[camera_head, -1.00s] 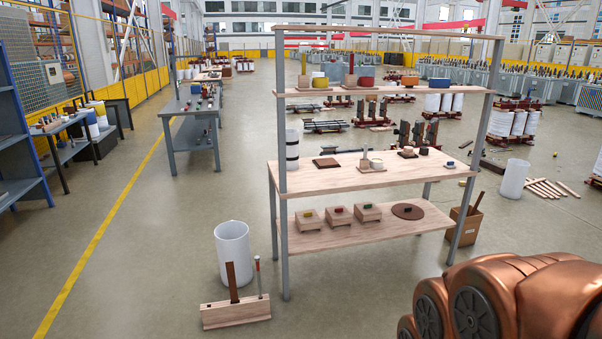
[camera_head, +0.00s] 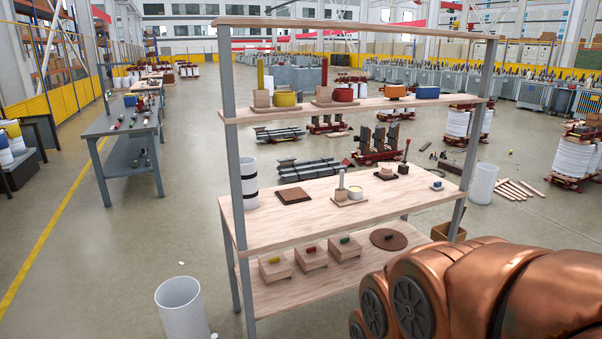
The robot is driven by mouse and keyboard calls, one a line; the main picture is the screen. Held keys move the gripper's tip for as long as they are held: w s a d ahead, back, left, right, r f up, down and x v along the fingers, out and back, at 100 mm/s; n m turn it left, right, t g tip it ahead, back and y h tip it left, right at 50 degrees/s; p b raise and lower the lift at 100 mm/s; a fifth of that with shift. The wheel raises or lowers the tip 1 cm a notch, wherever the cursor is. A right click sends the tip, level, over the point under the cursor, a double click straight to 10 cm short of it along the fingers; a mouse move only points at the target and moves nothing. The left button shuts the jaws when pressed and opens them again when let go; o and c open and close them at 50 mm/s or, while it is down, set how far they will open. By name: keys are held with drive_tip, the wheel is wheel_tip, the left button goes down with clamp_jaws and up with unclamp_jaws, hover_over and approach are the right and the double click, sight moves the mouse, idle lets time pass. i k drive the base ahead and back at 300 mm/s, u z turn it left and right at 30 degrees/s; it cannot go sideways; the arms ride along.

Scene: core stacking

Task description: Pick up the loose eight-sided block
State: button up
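A wooden workbench (camera_head: 300,228) with several shelves stands ahead. The pieces are too small to tell which one has eight sides. My gripper is not in view; only my copper arm shows at the lower right.
The top shelf (camera_head: 355,110) holds yellow, red, orange and blue pieces. The lower shelf has several wooden boxes (camera_head: 312,257) and a brown disc (camera_head: 388,238). A white bin (camera_head: 181,310) stands at the front left. The left floor is largely clear.

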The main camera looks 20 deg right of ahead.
sight(385, 168)
drive_tip(key=z, duration=1.15)
drive_tip(key=i, duration=2.35)
drive_tip(key=u, duration=1.45)
